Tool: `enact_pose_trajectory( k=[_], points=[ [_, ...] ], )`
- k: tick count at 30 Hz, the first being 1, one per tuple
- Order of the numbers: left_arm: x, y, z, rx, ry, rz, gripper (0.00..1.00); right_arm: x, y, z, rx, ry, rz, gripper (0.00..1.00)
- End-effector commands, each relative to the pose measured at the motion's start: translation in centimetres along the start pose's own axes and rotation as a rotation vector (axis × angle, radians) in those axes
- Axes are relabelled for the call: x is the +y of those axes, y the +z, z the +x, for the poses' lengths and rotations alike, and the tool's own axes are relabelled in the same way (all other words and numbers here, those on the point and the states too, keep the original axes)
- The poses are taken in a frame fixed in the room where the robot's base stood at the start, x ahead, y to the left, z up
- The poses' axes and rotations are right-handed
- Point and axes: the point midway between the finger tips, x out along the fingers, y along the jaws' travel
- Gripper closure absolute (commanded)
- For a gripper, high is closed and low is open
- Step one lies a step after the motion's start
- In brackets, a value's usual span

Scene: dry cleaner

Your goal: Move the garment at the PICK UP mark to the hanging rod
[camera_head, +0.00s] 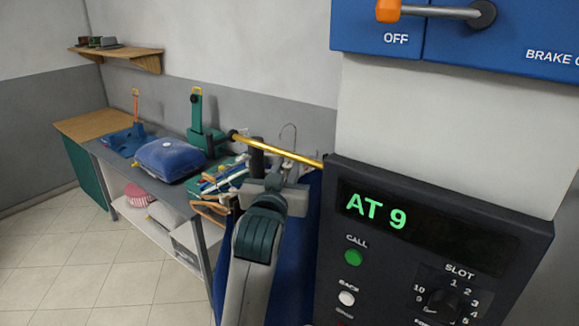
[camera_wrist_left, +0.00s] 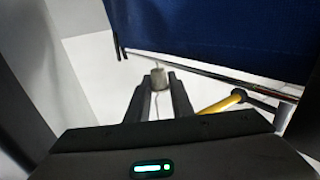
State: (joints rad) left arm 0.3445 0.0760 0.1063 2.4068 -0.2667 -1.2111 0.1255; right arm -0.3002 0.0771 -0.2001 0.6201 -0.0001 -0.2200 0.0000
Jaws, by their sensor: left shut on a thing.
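My left gripper (camera_head: 258,160) is raised in front of the gold hanging rod (camera_head: 285,151), near its left part. In the left wrist view the fingers (camera_wrist_left: 161,100) are shut on a small grey hanger neck (camera_wrist_left: 158,79) with a thin wire. A dark blue garment (camera_head: 304,235) hangs to the right of and behind my arm, partly hidden. Blue cloth (camera_wrist_left: 215,35) also fills the top of the wrist view. The rod (camera_wrist_left: 220,104) is just right of the fingers there. A wire hook (camera_head: 288,132) shows above the rod; whether it rests on it is unclear. My right gripper is not seen.
A dark control panel (camera_head: 435,260) reading "AT 9" stands close on the right, below a blue switch box (camera_head: 390,40). A table (camera_head: 190,190) on the left holds a folded blue item (camera_head: 170,158) and several hangers (camera_head: 220,178). The tiled floor (camera_head: 60,260) is clear at left.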

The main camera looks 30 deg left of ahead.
Motion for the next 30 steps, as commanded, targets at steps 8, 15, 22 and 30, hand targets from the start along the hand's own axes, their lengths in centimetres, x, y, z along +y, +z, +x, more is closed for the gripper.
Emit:
enact_pose_trajectory(
  k=[8,15,22,30],
  points=[
    [-0.4,0.0,-0.9,0.001,-0.001,0.000,1.00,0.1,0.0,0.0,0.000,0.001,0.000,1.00],
    [-0.8,-0.1,-1.6,0.002,-0.002,-0.001,1.00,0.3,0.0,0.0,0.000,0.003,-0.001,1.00],
    [-1.1,0.0,-2.3,0.002,-0.001,-0.001,1.00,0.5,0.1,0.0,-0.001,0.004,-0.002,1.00],
    [-1.5,0.0,-3.0,0.001,0.000,0.000,1.00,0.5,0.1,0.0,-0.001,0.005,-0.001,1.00]
  ],
)
